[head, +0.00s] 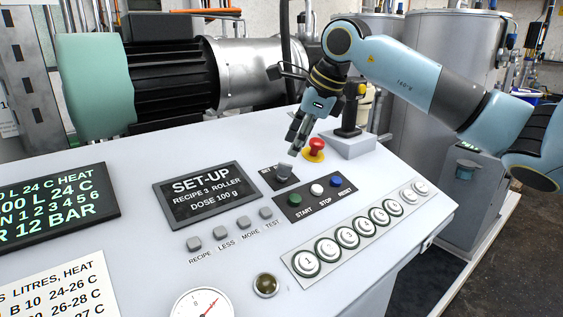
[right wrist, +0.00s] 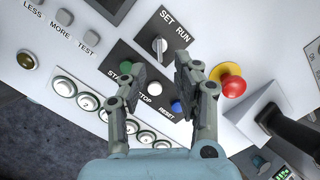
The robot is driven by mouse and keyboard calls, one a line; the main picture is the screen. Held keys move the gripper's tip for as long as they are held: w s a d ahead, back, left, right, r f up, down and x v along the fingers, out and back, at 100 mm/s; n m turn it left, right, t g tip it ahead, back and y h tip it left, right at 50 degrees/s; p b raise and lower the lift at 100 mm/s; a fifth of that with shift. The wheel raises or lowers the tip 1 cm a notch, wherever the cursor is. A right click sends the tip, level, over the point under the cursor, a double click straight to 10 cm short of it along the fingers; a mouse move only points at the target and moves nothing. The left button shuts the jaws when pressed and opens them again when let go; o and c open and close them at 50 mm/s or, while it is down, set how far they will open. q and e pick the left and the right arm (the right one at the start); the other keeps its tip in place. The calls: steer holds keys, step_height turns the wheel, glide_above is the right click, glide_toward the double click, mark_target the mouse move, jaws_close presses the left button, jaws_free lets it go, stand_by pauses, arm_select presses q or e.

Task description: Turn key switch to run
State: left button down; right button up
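The key switch (right wrist: 160,46) is a small grey knob on a black plate marked SET and RUN, seen in the right wrist view. Which mark it points at I cannot tell for sure. In the head view the key switch (head: 284,172) sits right of the SET-UP display, its plate partly hidden by my gripper. My right gripper (head: 293,148) points down just above it. In the right wrist view my right gripper (right wrist: 160,75) is open and empty, its fingers apart, with the knob just beyond the gap between the tips. My left gripper is not in view.
A red mushroom button (head: 316,146) stands close behind the switch, near a black lever (head: 350,118) on a grey block. Green, white and blue buttons (head: 316,189) lie in front. The SET-UP display (head: 205,187) is to the left.

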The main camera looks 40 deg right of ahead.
mark_target(283, 163)
steer(key=p+x, duration=0.1)
steer(key=x, duration=0.5)
steer(key=shift+w+f, duration=0.1)
steer(key=shift+w, duration=0.1)
steer(key=shift+w+a+f+p, duration=0.1)
steer(key=shift+w+f+p, duration=0.2)
steer(key=shift+f, duration=0.4)
jaws_close()
